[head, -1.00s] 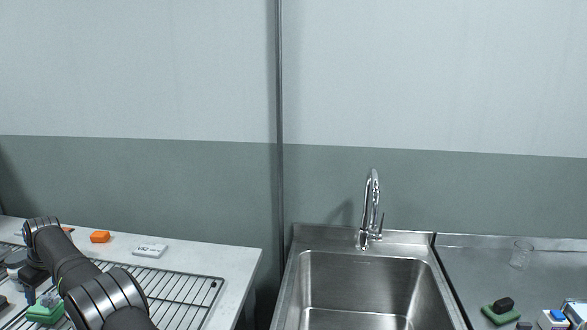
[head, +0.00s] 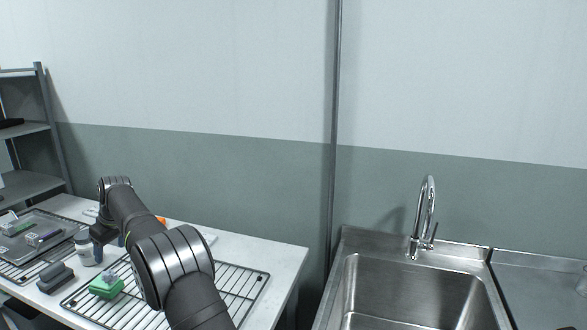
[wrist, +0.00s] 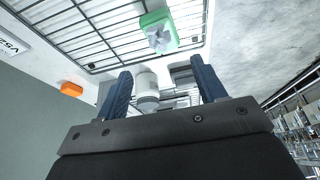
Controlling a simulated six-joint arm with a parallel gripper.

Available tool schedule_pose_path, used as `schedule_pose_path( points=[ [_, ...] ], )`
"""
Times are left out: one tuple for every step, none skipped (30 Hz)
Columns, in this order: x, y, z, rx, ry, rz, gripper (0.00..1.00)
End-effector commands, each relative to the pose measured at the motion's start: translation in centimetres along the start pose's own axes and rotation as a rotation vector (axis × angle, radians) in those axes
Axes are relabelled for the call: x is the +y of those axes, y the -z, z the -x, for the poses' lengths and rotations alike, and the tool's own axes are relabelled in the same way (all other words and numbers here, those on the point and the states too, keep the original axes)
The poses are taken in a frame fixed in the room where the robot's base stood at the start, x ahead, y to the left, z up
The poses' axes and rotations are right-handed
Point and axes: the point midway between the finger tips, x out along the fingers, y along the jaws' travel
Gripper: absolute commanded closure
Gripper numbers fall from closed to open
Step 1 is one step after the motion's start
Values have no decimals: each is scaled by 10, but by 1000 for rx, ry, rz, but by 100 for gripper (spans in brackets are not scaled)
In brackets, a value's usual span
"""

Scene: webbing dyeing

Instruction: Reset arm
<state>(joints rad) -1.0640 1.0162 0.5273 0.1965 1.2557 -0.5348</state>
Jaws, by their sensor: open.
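My gripper (wrist: 160,70) is open in the wrist view, with two dark blue fingers apart and nothing held between them. In the head view my black arm reaches over the left table, and the gripper end is mostly hidden behind the arm's end. A green block with a pale grey piece on top (head: 106,287) lies on the wire rack (head: 245,285); the block also shows in the wrist view (wrist: 160,32), ahead of the fingers. A white-and-grey jar (head: 88,248) stands left of the gripper end; it appears between the fingers in the wrist view (wrist: 147,92).
Dark grey blocks (head: 55,278) lie near the jar. A tray (head: 40,240) with small items sits at the far left, beside a grey shelf (head: 30,150). An orange block (wrist: 71,89) lies on the white table. A steel sink (head: 415,290) with a tap (head: 426,215) is at right.

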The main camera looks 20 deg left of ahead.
Motion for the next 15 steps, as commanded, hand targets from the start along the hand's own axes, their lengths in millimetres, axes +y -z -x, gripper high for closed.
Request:
schedule_pose_path(
  points=[
    [0,-1,-14,-5,3,0,36],
    [-1,-1,-21,-5,3,0,36],
    [-1,-1,-29,-5,3,0,36],
    [-1,-1,-35,-4,2,0,36],
    [-1,-1,-41,-3,2,0,36],
    [-1,0,-49,-3,2,0,36],
    [-1,-1,-55,-3,2,0,36],
    [-1,-1,-62,-4,2,0,36],
    [-1,0,-69,-3,1,0,36],
    [-1,0,-76,-3,1,0,36],
    [-1,0,-82,-3,1,0,36],
    [-1,-1,-89,-3,1,0,36],
    [0,-1,-95,-3,1,0,36],
    [0,0,-100,-2,1,0,36],
    [0,-1,-108,-3,1,0,36]
  ],
)
